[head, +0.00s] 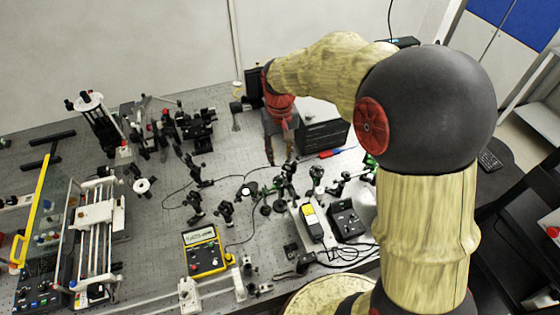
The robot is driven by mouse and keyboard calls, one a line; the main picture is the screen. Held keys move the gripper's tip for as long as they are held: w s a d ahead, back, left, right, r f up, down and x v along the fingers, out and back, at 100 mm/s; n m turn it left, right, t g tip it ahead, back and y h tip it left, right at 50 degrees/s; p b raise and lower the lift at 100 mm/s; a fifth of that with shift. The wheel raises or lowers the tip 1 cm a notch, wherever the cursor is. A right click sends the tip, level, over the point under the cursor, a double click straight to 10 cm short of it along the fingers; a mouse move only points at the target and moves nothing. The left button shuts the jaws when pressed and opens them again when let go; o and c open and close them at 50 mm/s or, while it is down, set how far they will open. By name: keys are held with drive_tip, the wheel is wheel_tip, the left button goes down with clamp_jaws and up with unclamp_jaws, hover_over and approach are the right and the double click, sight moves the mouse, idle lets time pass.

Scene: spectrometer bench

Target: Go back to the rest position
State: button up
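My gripper (280,160) hangs from my arm above the back right part of the optical bench (225,155). It points downward, and its two dark fingers stand apart with nothing seen between them. A dark box-shaped instrument (322,136) stands just to the right of my gripper. How high the fingers are above the bench surface is hard to tell from this one view.
A yellow multimeter (204,252) lies near the bench's front. Several optical mounts and posts crowd the middle. A rail stage (97,215) and a yellow-framed panel (37,210) stand left.

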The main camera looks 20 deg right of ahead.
drive_tip(key=shift+r, duration=0.35)
idle(0.3)
drive_tip(key=s+f+t+b, duration=0.2)
drive_tip(key=s+t+b, duration=0.3)
drive_tip(key=s+b, duration=1.1)
drive_tip(key=s, duration=0.6)
drive_tip(key=shift+s+f+n+t+b, duration=0.3)
drive_tip(key=shift+s+f, duration=0.05)
drive_tip(key=shift+r, duration=0.1)
idle(0.5)
